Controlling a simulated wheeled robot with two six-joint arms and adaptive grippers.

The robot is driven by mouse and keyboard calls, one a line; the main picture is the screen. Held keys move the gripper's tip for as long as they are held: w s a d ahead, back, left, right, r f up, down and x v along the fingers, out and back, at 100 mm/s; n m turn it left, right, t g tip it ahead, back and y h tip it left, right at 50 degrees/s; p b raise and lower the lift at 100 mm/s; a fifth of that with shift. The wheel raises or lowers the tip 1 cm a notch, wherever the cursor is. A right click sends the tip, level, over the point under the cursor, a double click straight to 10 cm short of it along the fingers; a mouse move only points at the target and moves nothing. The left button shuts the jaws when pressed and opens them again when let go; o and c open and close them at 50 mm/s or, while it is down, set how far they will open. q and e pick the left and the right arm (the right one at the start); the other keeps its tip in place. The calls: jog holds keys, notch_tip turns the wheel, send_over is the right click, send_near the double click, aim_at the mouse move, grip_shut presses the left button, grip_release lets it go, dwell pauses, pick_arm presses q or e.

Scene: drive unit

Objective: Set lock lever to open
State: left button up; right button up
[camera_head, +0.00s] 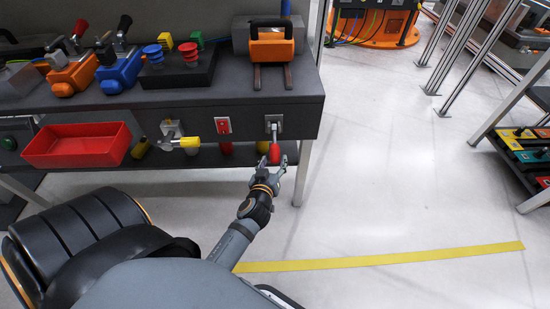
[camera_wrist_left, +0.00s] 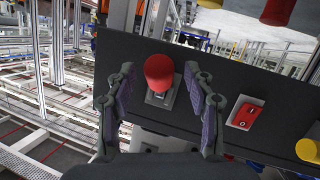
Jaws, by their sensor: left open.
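A lever with a red knob (camera_head: 274,153) hangs downward from a grey metal plate (camera_head: 274,124) on the front face of the bench, near its right end. The red knob (camera_wrist_left: 159,72) also shows in the left wrist view, pointing toward the camera. My left gripper (camera_head: 270,168) is open, just below and in front of the knob. In the wrist view its two fingers (camera_wrist_left: 158,80) stand on either side of the knob, with gaps visible on both sides. I cannot tell the exact depth between fingertips and knob. My right gripper is not in view.
A red rocker switch (camera_head: 223,125) and a yellow-handled lever (camera_head: 189,142) sit left of the red knob. A red bin (camera_head: 78,145) is further left.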

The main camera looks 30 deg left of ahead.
pick_arm(q)
jog(key=v, duration=0.5)
jog(key=shift+f, duration=0.1)
